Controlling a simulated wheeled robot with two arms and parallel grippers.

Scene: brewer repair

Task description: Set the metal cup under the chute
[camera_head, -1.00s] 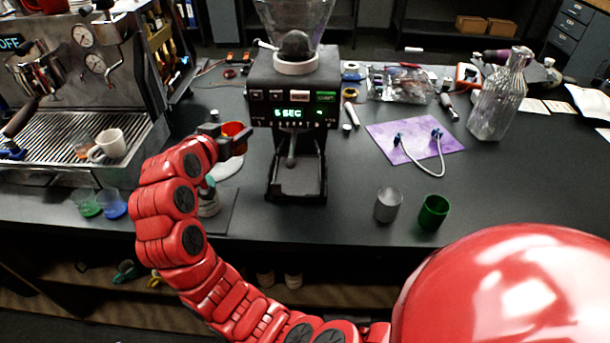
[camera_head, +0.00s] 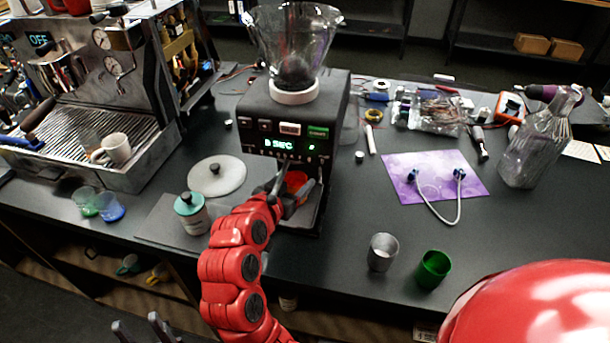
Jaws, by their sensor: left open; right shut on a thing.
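The metal cup (camera_head: 383,252) stands upright on the dark counter, right of and in front of the black grinder (camera_head: 298,125). Nothing touches it. The chute (camera_head: 283,170) comes down from the front of the grinder, partly hidden by my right gripper. My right gripper (camera_head: 290,190) reaches into the space under the chute, shut on a red cup-like thing (camera_head: 297,180) that is partly hidden by the fingers. My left gripper (camera_head: 142,328) is low at the bottom left, away from the counter top, its dark fingers apart and empty.
A green cup (camera_head: 433,269) stands right beside the metal cup. A teal-lidded jar (camera_head: 191,213) and a pale round disc (camera_head: 217,176) lie left of the grinder. A purple mat (camera_head: 434,178) and a glass carafe (camera_head: 540,140) are at the right. The counter front between grinder and metal cup is clear.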

